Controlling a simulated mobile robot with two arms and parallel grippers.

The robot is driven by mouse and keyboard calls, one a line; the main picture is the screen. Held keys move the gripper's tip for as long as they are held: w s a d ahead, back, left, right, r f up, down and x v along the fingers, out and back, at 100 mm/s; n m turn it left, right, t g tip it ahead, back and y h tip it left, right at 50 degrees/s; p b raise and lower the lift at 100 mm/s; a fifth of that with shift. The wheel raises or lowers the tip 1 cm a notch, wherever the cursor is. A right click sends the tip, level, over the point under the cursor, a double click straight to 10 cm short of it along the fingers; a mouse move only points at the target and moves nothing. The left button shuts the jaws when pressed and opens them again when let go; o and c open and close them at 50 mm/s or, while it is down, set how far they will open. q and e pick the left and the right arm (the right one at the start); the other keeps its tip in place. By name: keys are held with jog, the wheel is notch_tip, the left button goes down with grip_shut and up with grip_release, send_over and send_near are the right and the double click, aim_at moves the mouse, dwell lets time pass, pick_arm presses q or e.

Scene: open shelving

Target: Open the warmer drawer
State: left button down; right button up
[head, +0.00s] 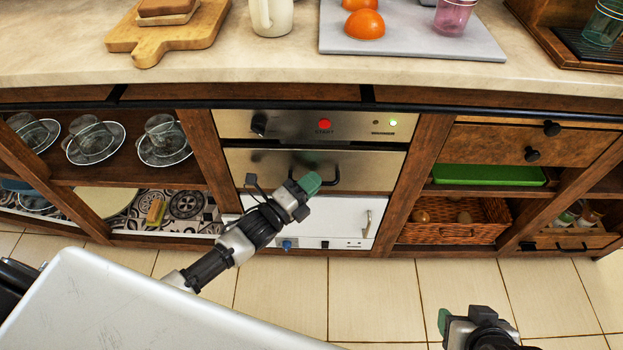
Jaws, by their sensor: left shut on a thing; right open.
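A steel drawer front (258,164) with a black bar handle (334,176) sits under a steel control panel (290,125) with a red start button and a lit green light. The drawer front looks flush with the cabinet. My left gripper (309,184), with green fingertips, is at the black handle and shut on it; the fingers hide part of the handle. Below is a white front (345,215) with a metal handle at right and a blue knob. My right gripper (443,321) is open and empty, low at the right over the floor.
The counter above holds a cutting board (150,40), a mug (271,16), and a grey board (440,40) with oranges and a pink glass. Shelves with cups (90,138) stand left; a wicker basket (455,232) and green tray (490,175) stand right.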

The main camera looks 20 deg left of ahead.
jog(key=s+d+r+g+p, duration=0.2)
jog(key=s+g+p, duration=0.1)
jog(key=s+p, duration=0.15)
pick_arm(q)
jog(key=s+d+p, duration=0.1)
jog(key=s+d, duration=0.2)
jog(key=s, duration=0.9)
jog(key=s+d+p, duration=0.2)
jog(key=s+d, duration=0.2)
jog(key=s, duration=0.9)
pick_arm(e)
notch_tip(320, 180, down, 17)
jog(key=g, duration=0.1)
jog(key=shift+w+a+h, duration=0.4)
jog(key=shift+a, duration=0.05)
pick_arm(q)
jog(key=shift+s+d, duration=0.1)
jog(key=c, duration=1.5)
grip_release()
jog(key=shift+o, duration=0.2)
